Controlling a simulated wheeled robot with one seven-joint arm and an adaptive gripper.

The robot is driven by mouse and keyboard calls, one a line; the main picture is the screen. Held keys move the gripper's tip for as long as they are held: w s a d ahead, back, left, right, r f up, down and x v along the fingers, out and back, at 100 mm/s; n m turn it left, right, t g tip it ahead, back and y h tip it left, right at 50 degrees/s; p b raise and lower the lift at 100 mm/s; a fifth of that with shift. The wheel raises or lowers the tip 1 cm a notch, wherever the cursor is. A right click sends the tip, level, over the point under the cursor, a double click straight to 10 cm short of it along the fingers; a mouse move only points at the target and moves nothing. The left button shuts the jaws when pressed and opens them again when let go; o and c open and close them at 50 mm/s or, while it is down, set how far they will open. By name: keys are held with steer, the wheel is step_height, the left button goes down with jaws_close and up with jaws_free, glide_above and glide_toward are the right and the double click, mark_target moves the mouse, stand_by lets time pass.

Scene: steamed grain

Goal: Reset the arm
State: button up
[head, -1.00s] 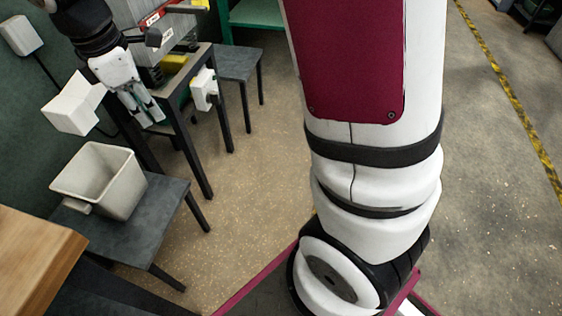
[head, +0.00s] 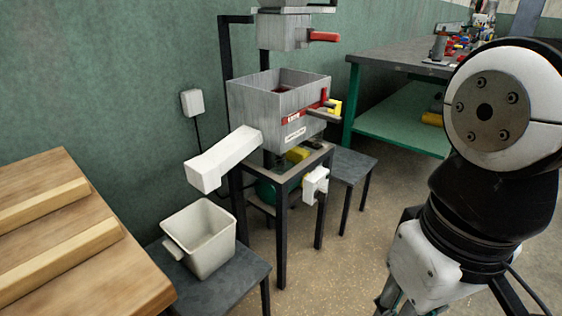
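My gripper (head: 388,303) hangs at the bottom right of the head view, below my black and white wrist. It points down, and its fingertips are cut off by the lower picture edge, so how far apart they are does not show. I see nothing held in the part that shows. My gripper is to the right of the grey metal machine (head: 265,112) and apart from it.
A white chute (head: 222,160) slopes from the machine toward a white bin (head: 208,250) on a dark low table (head: 220,285). A wooden table (head: 95,275) is at left. A workbench (head: 400,62) with small parts stands behind. Floor is clear between.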

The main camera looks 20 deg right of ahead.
stand_by(0.8)
step_height(320, 180, up, 31)
steer(key=t+p, duration=0.4)
steer(key=p, duration=2.5)
steer(key=shift+d, duration=0.25)
